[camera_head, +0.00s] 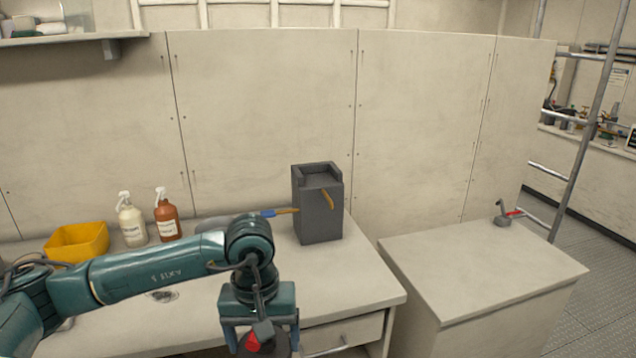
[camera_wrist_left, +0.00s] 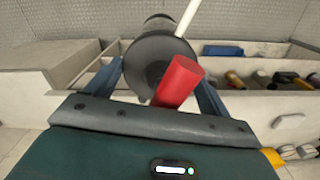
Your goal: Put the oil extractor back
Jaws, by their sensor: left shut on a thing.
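My left gripper (camera_head: 258,335) is shut on a dark grey round-bodied thing with a red grip, which I take to be the oil extractor (camera_wrist_left: 150,68). It hangs in front of the workbench, and its lower part is cut off in the head view. In the left wrist view, its red grip (camera_wrist_left: 178,82) and a thin white tube or rod (camera_wrist_left: 188,18) show between the fingers. My right gripper is not in view.
The workbench (camera_head: 375,283) carries a dark grey block-like holder (camera_head: 320,215), spray bottles (camera_head: 132,222) and a yellow bin (camera_head: 77,243). A small grey tool with a red part (camera_head: 503,216) stands on the otherwise bare right cabinet (camera_head: 480,265). A filled drawer (camera_wrist_left: 290,124) shows in the wrist view.

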